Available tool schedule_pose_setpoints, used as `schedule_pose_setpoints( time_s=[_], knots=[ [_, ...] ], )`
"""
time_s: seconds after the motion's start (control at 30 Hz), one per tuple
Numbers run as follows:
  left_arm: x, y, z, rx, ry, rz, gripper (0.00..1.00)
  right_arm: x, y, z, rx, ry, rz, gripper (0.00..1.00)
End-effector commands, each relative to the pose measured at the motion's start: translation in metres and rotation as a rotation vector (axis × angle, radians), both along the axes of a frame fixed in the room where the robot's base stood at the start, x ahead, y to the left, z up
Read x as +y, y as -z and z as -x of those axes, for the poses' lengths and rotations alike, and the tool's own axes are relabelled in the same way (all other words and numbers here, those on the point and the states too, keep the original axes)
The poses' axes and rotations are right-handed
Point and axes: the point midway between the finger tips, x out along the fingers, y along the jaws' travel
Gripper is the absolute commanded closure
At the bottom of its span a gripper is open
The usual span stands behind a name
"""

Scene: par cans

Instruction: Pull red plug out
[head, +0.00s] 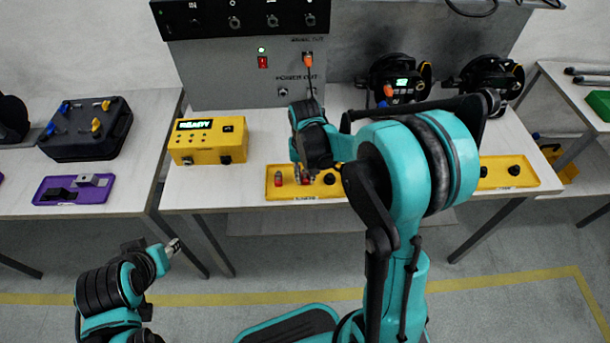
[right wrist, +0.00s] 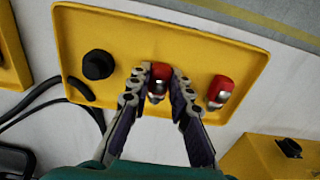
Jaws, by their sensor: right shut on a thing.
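My right gripper (right wrist: 160,88) is shut on a red plug (right wrist: 160,72) with a silver lower part, between its two fingertips.
A black round connector (right wrist: 98,65) is in the same tray. A yellow box with a green display (head: 208,141) stands left of the tray. A purple tray (head: 73,190) lies on the left table.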

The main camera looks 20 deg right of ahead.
Motion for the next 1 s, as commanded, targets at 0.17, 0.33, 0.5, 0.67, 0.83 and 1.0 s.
schedule_pose_setpoints(
  time_s=[0.17, 0.33, 0.5, 0.67, 0.83, 1.0],
  knots=[
    [0.0, 0.0, 0.0, 0.0, 0.0, 0.0, 0.6, 0.0, 0.0, 0.0, 0.0, 0.0, 0.0, 1.0],
    [0.0, 0.0, 0.0, 0.0, 0.0, 0.0, 0.6, 0.0, 0.0, 0.0, 0.0, 0.0, 0.0, 0.57],
    [0.0, 0.0, 0.0, 0.0, 0.0, 0.0, 0.6, 0.0, 0.0, 0.0, 0.0, 0.0, 0.0, 0.57],
    [0.0, 0.0, 0.0, 0.0, 0.0, 0.0, 0.6, 0.0, -0.001, 0.0, 0.0, 0.0, 0.0, 0.57],
    [0.0, 0.0, 0.0, 0.0, 0.0, 0.0, 0.6, 0.0, -0.021, 0.001, 0.0, 0.0, 0.0, 0.57],
    [0.0, 0.0, 0.0, 0.0, 0.0, 0.0, 0.6, 0.0, -0.058, 0.002, 0.0, 0.0, 0.0, 0.57]
  ],
)
